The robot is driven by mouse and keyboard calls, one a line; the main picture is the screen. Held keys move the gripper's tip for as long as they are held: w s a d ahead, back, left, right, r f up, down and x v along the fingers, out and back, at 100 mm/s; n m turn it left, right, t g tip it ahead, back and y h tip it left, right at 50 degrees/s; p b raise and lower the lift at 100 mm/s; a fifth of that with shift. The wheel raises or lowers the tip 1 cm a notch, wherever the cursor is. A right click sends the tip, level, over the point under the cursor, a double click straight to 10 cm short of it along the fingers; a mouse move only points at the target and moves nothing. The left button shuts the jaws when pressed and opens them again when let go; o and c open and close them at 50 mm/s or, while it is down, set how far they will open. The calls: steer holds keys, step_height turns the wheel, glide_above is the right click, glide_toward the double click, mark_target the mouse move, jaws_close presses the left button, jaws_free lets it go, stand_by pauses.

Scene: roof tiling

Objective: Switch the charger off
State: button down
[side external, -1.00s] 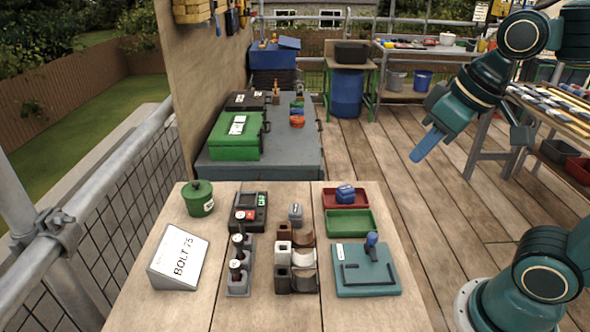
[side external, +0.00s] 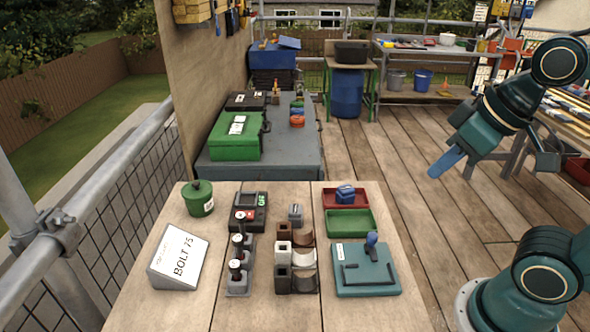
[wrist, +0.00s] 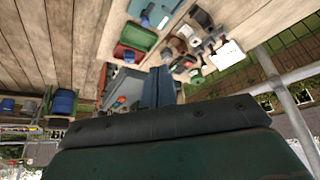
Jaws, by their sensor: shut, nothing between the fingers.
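The charger (side external: 248,212) is a dark box on the near bench, at the back left of centre. It has a grey screen, a red button-like part and small green marks on its right side; I cannot read its state. My gripper (side external: 434,173) hangs in the air to the right of the bench, well apart from the charger. Its blue fingers are shut and empty, and they also show in the wrist view (wrist: 158,72). In the wrist view the charger is too small and cluttered to make out surely.
A mesh railing (side external: 120,215) runs along the left.

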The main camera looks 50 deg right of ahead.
steer(key=w+a+r+n+g+y, duration=0.1)
steer(key=w+a+n, duration=0.1)
steer(key=w, duration=0.8)
steer(key=w+a+r+n+g, duration=0.1)
steer(key=w+a+n, duration=0.1)
steer(key=w, duration=0.9)
steer(key=w+a+f+n, duration=0.2)
steer(key=w+f, duration=0.4)
steer(key=w, duration=0.3)
steer(key=w+a+f+n+g+y, duration=0.1)
steer(key=w+a+f+n, duration=0.1)
steer(key=w+f, duration=0.5)
steer(key=shift+w+a+f+n, duration=0.35)
steer(key=shift+w+a, duration=0.35)
steer(key=shift+w, duration=0.35)
steer(key=x, duration=0.9)
steer(key=s+x, duration=0.1)
steer(key=x, duration=0.3)
steer(key=shift+f, duration=0.45)
steer(key=shift+f, duration=0.1)
